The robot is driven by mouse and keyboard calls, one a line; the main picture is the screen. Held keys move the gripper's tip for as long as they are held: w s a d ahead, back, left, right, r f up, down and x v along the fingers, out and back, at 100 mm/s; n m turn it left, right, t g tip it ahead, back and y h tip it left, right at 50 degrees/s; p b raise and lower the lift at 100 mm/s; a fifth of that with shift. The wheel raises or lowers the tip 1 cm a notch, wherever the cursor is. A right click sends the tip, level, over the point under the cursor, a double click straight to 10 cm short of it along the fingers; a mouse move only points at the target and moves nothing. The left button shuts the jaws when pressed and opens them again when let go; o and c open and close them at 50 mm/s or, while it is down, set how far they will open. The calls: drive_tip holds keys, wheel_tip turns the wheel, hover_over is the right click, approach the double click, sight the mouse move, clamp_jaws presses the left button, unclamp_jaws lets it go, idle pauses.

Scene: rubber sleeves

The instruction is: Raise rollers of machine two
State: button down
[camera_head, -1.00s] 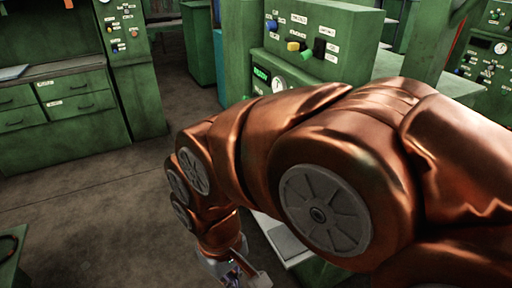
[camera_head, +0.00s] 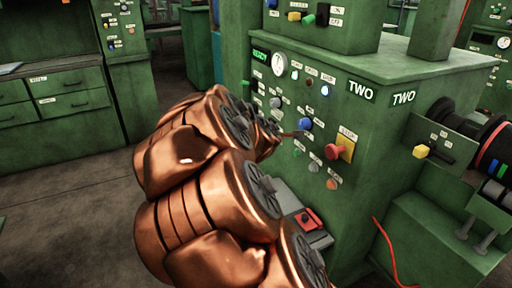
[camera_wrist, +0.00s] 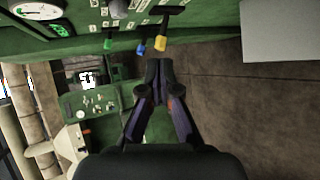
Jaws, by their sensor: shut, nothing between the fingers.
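Machine two (camera_head: 385,160) is a green cabinet with two "TWO" signs in the head view. Its front panel holds a lit READY display (camera_head: 261,54), a gauge (camera_head: 279,64), a blue knob (camera_head: 305,124), a red knob on a yellow plate (camera_head: 335,152) and small buttons. Dark rollers with coloured bands (camera_head: 490,140) are at its right side, beside a yellow-tipped lever (camera_head: 421,152). My gripper (camera_wrist: 159,62) is shut and empty in the wrist view. In the head view my arm hides most of it; a thin tip shows near the blue knob, contact unclear.
An upper panel carries yellow (camera_head: 294,17), green (camera_head: 308,19) and black (camera_head: 322,14) controls. The wrist view shows yellow (camera_wrist: 160,43), blue (camera_wrist: 141,47) and green (camera_wrist: 109,44) handles beyond my fingertips. A red button box (camera_head: 308,220) sits below the panel. Floor is open at left.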

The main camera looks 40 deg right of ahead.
drive_tip(key=w+d+f+n+t+b, duration=0.4)
drive_tip(key=d+f+n+b, duration=0.2)
drive_tip(key=d+n, duration=0.2)
wheel_tip(320, 180, down, 11)
drive_tip(key=w+n+t+y+b, duration=0.2)
drive_tip(key=n+t+y+b, duration=0.3)
drive_tip(key=n, duration=0.6)
drive_tip(key=d+r+b+x, duration=0.1)
drive_tip(key=r+x, duration=0.1)
drive_tip(key=x, duration=1.1)
drive_tip(key=shift+s+r+b, duration=0.2)
drive_tip(key=shift+r+b, duration=0.1)
drive_tip(key=shift+b, duration=0.05)
